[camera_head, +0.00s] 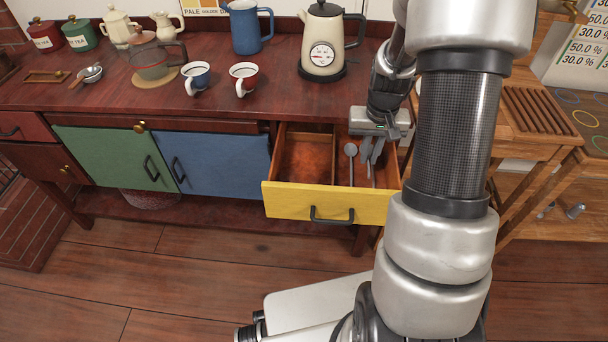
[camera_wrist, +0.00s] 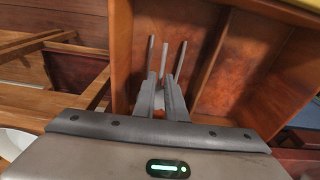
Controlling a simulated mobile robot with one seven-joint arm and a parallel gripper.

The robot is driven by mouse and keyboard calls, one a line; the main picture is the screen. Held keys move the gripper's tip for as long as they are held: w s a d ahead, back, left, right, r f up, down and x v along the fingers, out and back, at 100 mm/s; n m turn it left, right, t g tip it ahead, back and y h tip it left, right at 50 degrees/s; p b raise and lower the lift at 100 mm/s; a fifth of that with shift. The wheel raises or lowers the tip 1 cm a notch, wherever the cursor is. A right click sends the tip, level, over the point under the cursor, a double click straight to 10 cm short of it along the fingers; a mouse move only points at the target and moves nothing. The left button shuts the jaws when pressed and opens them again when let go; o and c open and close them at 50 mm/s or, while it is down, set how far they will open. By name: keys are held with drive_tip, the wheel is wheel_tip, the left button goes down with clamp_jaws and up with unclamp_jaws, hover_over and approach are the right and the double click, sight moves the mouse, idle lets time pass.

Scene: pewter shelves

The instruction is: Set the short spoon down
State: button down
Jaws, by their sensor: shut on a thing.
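My gripper (camera_head: 370,157) reaches down over the right part of the open yellow drawer (camera_head: 325,203). In the wrist view my gripper (camera_wrist: 161,82) points into a narrow compartment, its jaws close together on a thin grey utensil, taken to be the short spoon (camera_wrist: 165,62). Most of that utensil is hidden by the fingers. In the head view a grey spoon with a round bowl (camera_head: 351,150) shows just left of the fingers. I cannot tell whether it is held or lies in the drawer, nor whether the held piece touches the drawer floor.
A wooden divider splits the drawer; its left compartment (camera_head: 306,158) looks empty. A wooden side table (camera_head: 515,135) stands to the right.

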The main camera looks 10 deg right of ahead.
drive_tip(key=shift+d+f, duration=0.5)
drive_tip(key=shift+f, duration=0.15)
drive_tip(key=shift+f+b, duration=0.1)
drive_tip(key=shift+b, duration=0.2)
drive_tip(key=b, duration=0.2)
hover_over(304, 171)
drive_tip(key=shift+s, duration=0.3)
drive_tip(key=shift+f+b, duration=0.45)
drive_tip(key=shift+f, duration=1.25)
drive_tip(key=shift+f, duration=0.4)
drive_tip(key=c, duration=1.8)
unclamp_jaws()
